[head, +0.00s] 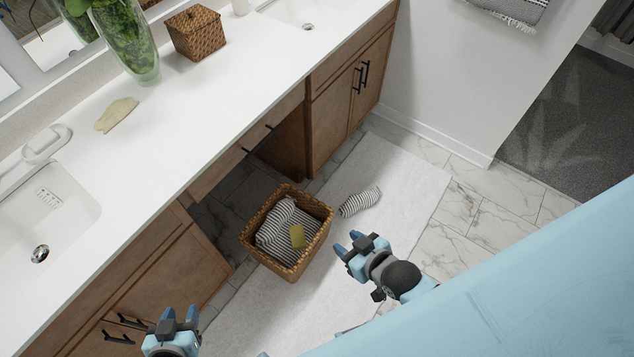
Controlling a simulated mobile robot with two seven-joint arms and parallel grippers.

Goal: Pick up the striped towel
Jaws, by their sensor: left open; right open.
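A small black-and-white striped towel (361,201) lies crumpled on the white bath mat (412,190), just right of a wicker basket (322,238). My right gripper (347,243) is open and empty, right of the basket and below the loose towel in the picture, apart from both. My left gripper (180,314) is open and empty at the lower left, in front of the vanity cabinet and away from the towel.
A long white counter (190,115) with wooden cabinets (340,95) runs along the left; the basket stands by its open gap. The counter holds a glass vase (135,55), a woven box (196,33) and a beige item (117,115). The marble floor (490,215) right of the mat is clear.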

